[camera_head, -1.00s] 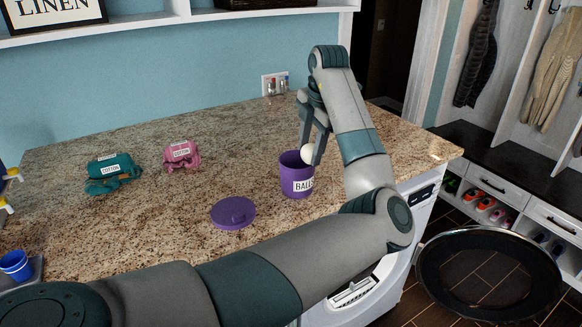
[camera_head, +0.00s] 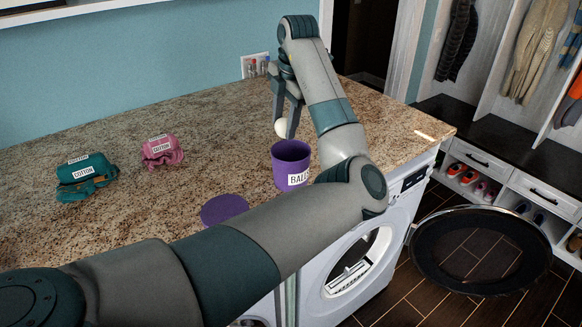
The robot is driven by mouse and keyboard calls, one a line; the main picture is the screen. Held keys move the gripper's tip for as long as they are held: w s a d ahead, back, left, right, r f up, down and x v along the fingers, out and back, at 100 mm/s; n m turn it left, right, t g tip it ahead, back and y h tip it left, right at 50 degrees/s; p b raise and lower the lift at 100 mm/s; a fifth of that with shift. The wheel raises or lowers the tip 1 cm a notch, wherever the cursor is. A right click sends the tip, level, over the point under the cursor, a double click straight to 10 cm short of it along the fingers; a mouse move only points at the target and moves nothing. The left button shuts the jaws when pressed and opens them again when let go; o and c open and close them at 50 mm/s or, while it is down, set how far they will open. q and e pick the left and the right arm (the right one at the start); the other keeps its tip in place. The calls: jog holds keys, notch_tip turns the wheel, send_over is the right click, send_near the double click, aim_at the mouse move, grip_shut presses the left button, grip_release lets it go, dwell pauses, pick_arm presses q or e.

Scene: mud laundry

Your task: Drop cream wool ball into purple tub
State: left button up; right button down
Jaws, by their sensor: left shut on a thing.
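The purple tub (camera_head: 289,160) stands open and upright on the granite counter, with a white label on its front reading "BALLS", partly covered by my arm. The cream wool ball (camera_head: 281,128) is between the fingers of my left gripper (camera_head: 286,122). The gripper points down and is shut on the ball, just above the tub's rim in the picture and towards its far left side. The ball looks outside the tub. My right gripper is not in view.
A round purple lid (camera_head: 224,208) lies left of the tub. Teal (camera_head: 86,176) and pink (camera_head: 162,151) cloth bundles with "COTTON" labels sit further left on the counter (camera_head: 180,210). An open washer door (camera_head: 480,250) stands at the right.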

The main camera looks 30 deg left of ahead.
aim_at(284, 132)
pick_arm(q)
jog(key=shift+w+a+f, duration=0.1)
jog(key=shift+a+f, duration=0.25)
jog(key=shift+f, duration=0.3)
jog(key=shift+d+f, duration=0.2)
jog(key=shift+f, duration=0.8)
jog(key=shift+d+x, duration=0.15)
jog(key=shift+x, duration=0.55)
jog(key=shift+d+x, duration=0.15)
jog(key=shift+x, duration=0.55)
jog(key=shift+f, duration=0.1)
jog(key=o, duration=1.1)
jog(key=shift+a, duration=0.1)
jog(key=shift+o, duration=0.2)
